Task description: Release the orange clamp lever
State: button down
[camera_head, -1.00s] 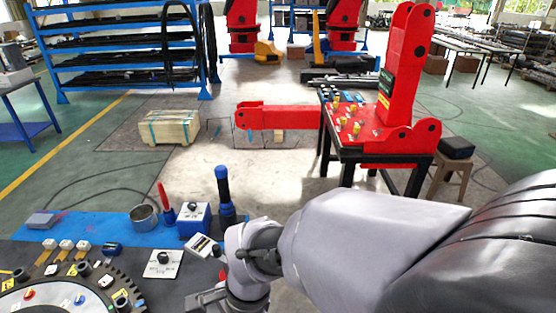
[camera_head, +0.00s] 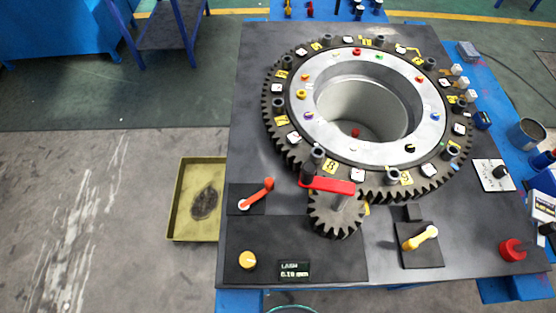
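An orange lever (camera_head: 258,193) sits on a small black plate at the left front of the dark bench top (camera_head: 254,105). Its light round pivot is at the lower left, and its arm slants up to the right. I cannot tell whether it is clamped. Just right of it, a small pinion gear (camera_head: 333,222) stands beside a large toothed ring (camera_head: 285,150). A red crank arm (camera_head: 330,185) with a dark upright knob lies over the pinion. My gripper is not in view.
A yellow knob (camera_head: 247,260) and a display reading LASH (camera_head: 294,270) are in front. A yellow lever (camera_head: 420,238) and a red knob (camera_head: 514,249) are to the right. A yellowish tray (camera_head: 181,208) lies left of the bench. The floor further left is clear.

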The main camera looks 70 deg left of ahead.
aim_at(244, 204)
jog(key=u, duration=0.95)
jog(key=l+u, duration=0.1)
jog(key=u, duration=1.35)
jog(key=k+u, duration=0.1)
jog(key=u, duration=0.4)
